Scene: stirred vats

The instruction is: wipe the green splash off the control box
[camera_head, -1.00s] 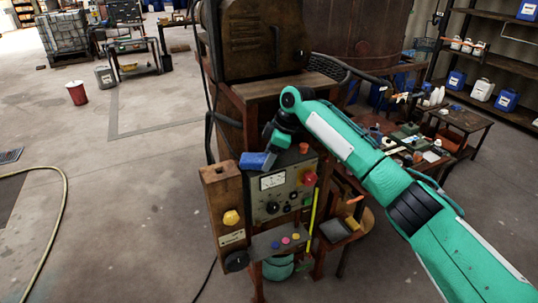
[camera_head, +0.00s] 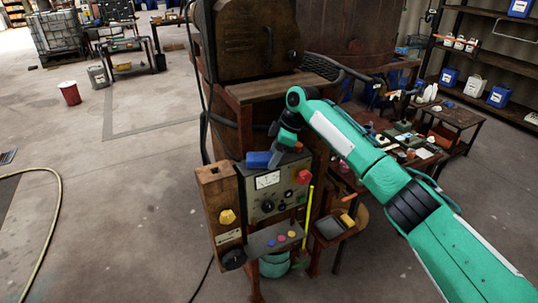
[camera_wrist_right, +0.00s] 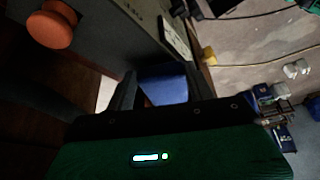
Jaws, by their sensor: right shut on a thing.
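The control box (camera_head: 285,200) is a grey-green panel with a white gauge, a red button and dark knobs, on the front of the rusty machine. I cannot make out a green splash on its visible face. My right gripper (camera_head: 272,157) is shut on a blue block (camera_head: 258,160), probably a sponge, at the box's upper left corner. The blue block also shows between the jaws in the right wrist view (camera_wrist_right: 165,85). I cannot tell whether it touches the box. My left gripper is not in view.
An orange knob (camera_wrist_right: 52,25) stands close to the gripper in the right wrist view. A brown post with a yellow knob (camera_head: 227,217) is left of the box. A shelf with coloured buttons (camera_head: 277,238) is below. A cluttered table (camera_head: 455,118) stands at right.

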